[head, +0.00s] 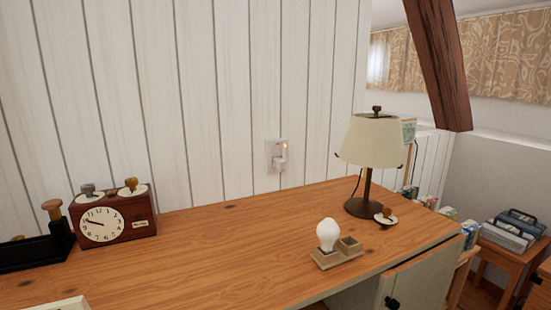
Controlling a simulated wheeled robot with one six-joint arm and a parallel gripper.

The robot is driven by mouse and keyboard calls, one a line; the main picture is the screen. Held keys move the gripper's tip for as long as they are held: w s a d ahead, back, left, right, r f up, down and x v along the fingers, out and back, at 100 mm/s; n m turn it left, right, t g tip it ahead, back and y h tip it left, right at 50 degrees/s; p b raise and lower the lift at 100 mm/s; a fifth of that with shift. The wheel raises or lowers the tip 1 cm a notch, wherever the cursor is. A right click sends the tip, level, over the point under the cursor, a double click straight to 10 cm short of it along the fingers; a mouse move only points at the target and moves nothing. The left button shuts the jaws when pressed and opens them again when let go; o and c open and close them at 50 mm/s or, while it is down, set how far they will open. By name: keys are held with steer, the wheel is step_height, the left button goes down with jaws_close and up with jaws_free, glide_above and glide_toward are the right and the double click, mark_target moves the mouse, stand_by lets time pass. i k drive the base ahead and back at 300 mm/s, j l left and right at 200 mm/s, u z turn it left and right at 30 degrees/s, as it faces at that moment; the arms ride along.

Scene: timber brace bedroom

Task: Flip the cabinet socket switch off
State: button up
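The socket switch (276,156) is a small pale plate on the white plank wall, just above the back edge of the wooden cabinet top (220,260). A small orange light glows at its upper right. A lighter block, perhaps a plug or rocker, sticks out on its lower right part. The switch's exact position is too small to tell. My gripper is not in view.
A table lamp (371,145) stands right of the switch, with a small round white object (385,217) at its base. A bulb on a wooden holder (327,240) stands in front. A clock (105,221) and a black tray (35,249) are at left. The middle top is clear.

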mark_target(277, 146)
steer(key=i+j, duration=0.3)
steer(key=i, duration=0.2)
steer(key=i+j+u, duration=0.1)
steer(key=i+j, duration=0.15)
steer(key=i, duration=0.2)
